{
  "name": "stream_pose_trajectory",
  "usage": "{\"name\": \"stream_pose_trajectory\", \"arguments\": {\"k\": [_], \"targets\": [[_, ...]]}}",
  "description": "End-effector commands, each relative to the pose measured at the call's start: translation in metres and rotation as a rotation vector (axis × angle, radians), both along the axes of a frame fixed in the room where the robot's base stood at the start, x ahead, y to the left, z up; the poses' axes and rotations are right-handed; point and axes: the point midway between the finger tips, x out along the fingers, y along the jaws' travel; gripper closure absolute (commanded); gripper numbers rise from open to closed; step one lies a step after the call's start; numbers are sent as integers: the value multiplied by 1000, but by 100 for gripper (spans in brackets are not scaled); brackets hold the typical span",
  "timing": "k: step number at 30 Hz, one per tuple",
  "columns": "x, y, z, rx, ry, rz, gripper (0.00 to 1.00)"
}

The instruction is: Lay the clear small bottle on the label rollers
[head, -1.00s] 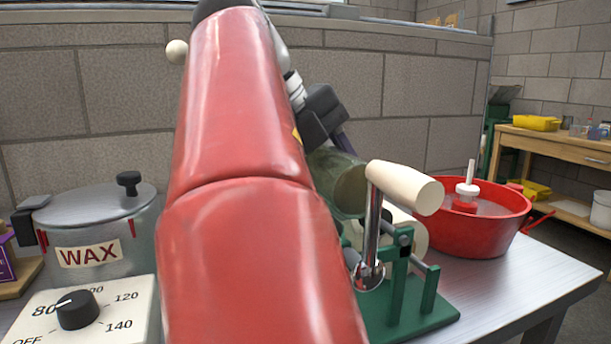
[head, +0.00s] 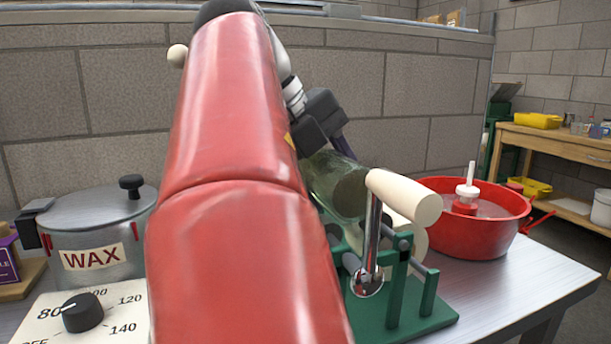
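The clear small bottle (head: 333,178) is greenish see-through glass, with its round base towards me and its far end up at my gripper (head: 328,143). My dark gripper is around that far end and appears shut on it; the arm hides part of the grip. The bottle is over the label rollers (head: 412,240), cream rollers on a green stand. The crank and the bottle hide where the two meet, so I cannot tell whether the bottle rests on them.
A crank with a cream handle (head: 404,197) stands in front of the rollers. A red basin (head: 475,240) is to the right. A wax pot (head: 95,235) and a dial box (head: 105,315) are at the left. Bare metal tabletop (head: 500,290) shows at the right front.

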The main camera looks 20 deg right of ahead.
Motion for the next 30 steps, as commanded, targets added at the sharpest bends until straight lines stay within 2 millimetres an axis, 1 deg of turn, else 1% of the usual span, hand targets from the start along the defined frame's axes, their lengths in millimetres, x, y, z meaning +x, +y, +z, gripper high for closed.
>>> {"name": "stream_pose_trajectory", "arguments": {"k": [12, 30], "targets": [[0, 0, 0, -1, -2, 0, 93], [0, 0, -6, -2, -2, 1, 93]]}}
